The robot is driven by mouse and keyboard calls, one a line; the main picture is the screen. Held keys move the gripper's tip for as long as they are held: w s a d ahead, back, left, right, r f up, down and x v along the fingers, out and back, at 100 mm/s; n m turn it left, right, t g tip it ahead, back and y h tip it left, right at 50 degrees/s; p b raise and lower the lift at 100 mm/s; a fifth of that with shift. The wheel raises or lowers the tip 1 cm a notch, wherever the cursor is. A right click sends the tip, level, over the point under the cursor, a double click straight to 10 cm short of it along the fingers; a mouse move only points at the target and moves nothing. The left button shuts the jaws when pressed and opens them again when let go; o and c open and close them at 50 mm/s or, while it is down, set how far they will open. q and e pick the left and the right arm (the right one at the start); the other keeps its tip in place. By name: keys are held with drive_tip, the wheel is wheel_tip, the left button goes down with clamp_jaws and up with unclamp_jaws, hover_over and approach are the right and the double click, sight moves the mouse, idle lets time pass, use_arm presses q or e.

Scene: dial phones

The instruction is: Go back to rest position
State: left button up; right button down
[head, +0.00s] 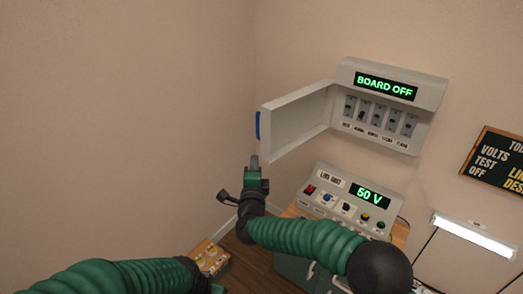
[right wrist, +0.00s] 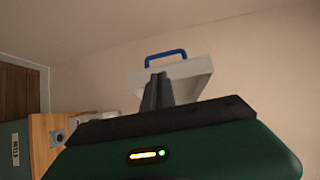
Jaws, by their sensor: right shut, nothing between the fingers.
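My right gripper (head: 254,159) points up below the open door (head: 295,122) of the wall board, shut and empty. In the right wrist view its closed fingers (right wrist: 158,88) appear in front of the pale door (right wrist: 195,72), which has a blue handle (right wrist: 166,56). I cannot tell whether the fingers touch the door. My left arm crosses the bottom left of the head view; its gripper is not visible.
The wall board (head: 385,105) reads "BOARD OFF" above several switches. Below it a console (head: 345,190) reads "50 V" on a wooden bench. A small wooden box (head: 208,258) sits near the left forearm. A lamp (head: 472,236) and dark sign (head: 498,160) are right.

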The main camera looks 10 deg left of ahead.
drive_tip(key=s+d+f+n+g+h+p, duration=0.1)
drive_tip(key=s+d+n+g, duration=0.4)
drive_tip(key=s+d, duration=0.6)
drive_tip(key=s+d+f+n+g+h+p, duration=0.1)
drive_tip(key=s+d+f+n+g+p, duration=0.2)
drive_tip(key=s+d, duration=0.9)
drive_tip(key=s+d+f+n+g+h+p, duration=0.1)
drive_tip(key=s+d+f+n+g+p, duration=0.2)
drive_tip(key=s+d, duration=0.9)
drive_tip(key=n+g+p, duration=0.2)
drive_tip(key=n+g, duration=0.2)
drive_tip(key=n, duration=0.1)
drive_tip(key=shift+s+d, duration=0.25)
drive_tip(key=shift+d, duration=0.05)
drive_tip(key=shift+w, duration=0.15)
drive_tip(key=shift+d, duration=0.15)
